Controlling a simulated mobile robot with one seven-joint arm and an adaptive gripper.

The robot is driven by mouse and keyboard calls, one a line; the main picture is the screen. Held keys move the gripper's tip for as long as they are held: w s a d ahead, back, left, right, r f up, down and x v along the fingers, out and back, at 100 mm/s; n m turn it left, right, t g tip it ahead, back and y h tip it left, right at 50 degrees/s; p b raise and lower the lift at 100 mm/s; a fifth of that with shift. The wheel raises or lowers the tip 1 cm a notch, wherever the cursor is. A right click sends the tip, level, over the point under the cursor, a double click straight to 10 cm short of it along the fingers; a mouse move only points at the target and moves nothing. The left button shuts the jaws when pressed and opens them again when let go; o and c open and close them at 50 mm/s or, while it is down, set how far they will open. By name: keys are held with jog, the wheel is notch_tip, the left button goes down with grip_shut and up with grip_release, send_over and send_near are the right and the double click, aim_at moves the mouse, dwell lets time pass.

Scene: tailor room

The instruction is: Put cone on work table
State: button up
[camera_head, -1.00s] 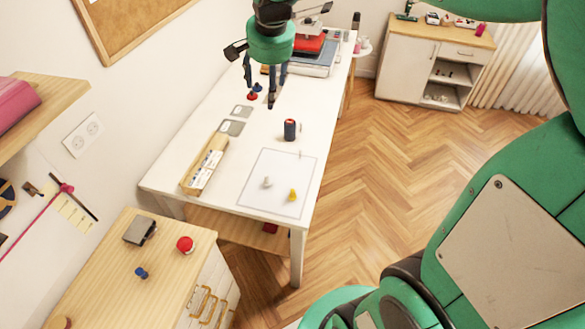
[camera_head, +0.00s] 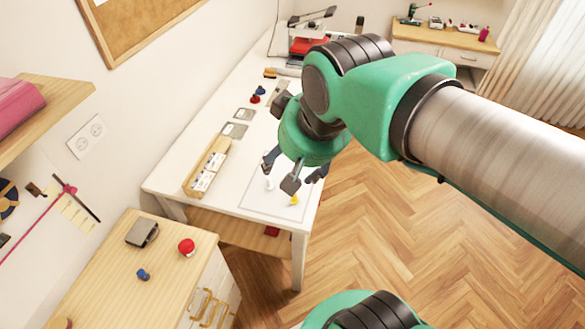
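The white work table (camera_head: 170,178) runs from the front to the back along the left wall. On its front end lies a pale outlined sheet (camera_head: 257,207) with a small white piece (camera_head: 269,185) and a small yellow piece (camera_head: 294,200), both upright. They are too small for me to tell whether either is the cone. My gripper (camera_head: 292,174) hangs above this sheet, pointing down, with its dark fingers spread apart. I see nothing held between them. My gripper and arm hide part of the table's right side, including the spot where a dark spool stood.
A long wooden box (camera_head: 207,166) and grey cards (camera_head: 235,130) lie left of my gripper. Red and blue pieces (camera_head: 257,95) stand farther back. A wooden cabinet (camera_head: 110,250) in front holds a red knob-like item (camera_head: 186,247) and a blue piece (camera_head: 143,274).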

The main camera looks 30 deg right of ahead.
jog(key=shift+s+a+f+n, duration=0.15)
jog(key=shift+s+f+n, duration=0.2)
jog(key=shift+s, duration=0.4)
jog(key=shift+s+a+f+n, duration=0.1)
jog(key=shift+s+f+n, duration=0.2)
jog(key=shift+s, duration=0.45)
notch_tip(320, 180, down, 10)
jog(key=b, duration=0.9)
jog(key=shift+b, duration=0.35)
